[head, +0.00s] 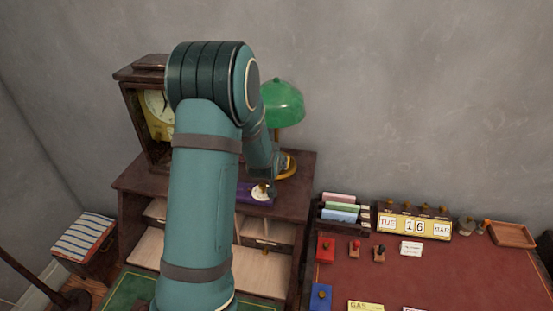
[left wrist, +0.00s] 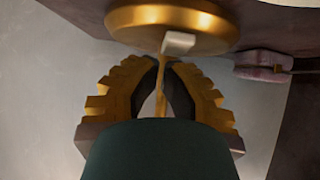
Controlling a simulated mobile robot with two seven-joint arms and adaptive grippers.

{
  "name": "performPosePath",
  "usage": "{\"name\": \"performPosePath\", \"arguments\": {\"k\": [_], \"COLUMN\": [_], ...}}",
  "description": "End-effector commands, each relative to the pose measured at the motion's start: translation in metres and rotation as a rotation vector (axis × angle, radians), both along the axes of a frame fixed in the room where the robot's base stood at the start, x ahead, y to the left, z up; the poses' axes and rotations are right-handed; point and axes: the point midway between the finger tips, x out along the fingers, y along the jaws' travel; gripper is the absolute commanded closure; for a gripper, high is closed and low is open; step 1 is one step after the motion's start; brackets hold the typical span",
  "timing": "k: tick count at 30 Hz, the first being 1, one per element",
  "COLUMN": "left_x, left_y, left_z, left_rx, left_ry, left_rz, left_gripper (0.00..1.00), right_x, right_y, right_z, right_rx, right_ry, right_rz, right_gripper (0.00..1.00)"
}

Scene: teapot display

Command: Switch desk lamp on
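The desk lamp has a green shade (head: 282,103) and a round brass base (head: 288,166). It stands on the dark wooden desk at the right of the clock and shows no glow. My left arm hides part of the lamp and its own gripper in the head view. In the left wrist view the brass base (left wrist: 165,20) is at the top, with a small pale block (left wrist: 178,43), perhaps the switch, at its edge. My left gripper (left wrist: 163,68) has its fingers close together just below this block. A thin brass stem shows between them; contact is unclear. My right gripper is out of view.
A wooden clock (head: 157,112) stands behind my arm. A purple item (head: 256,193) lies before the lamp. To the right, a red-topped desk (head: 450,280) holds a card rack (head: 340,210), a calendar (head: 412,223), stamps and an empty tray (head: 512,235).

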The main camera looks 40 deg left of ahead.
Motion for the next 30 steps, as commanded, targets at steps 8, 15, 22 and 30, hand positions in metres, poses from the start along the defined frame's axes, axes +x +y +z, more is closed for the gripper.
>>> {"name": "performPosePath", "arguments": {"k": [8,15,22,30], "left_x": [0.001,0.008,0.008,0.002], "left_y": [0.001,0.004,0.004,0.000], "left_z": [-0.001,-0.013,-0.011,-0.010], "left_rx": [-0.013,-0.060,-0.059,-0.061], "left_ry": [0.024,0.105,0.107,0.109], "left_rz": [0.001,0.001,0.000,-0.001], "left_gripper": [1.00,1.00,1.00,1.00], "right_x": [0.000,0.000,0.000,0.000], "right_y": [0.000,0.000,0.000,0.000], "right_z": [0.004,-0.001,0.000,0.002], "right_rx": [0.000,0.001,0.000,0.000], "right_ry": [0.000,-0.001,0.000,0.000], "right_rz": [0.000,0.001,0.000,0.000], "right_gripper": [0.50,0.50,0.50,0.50]}}
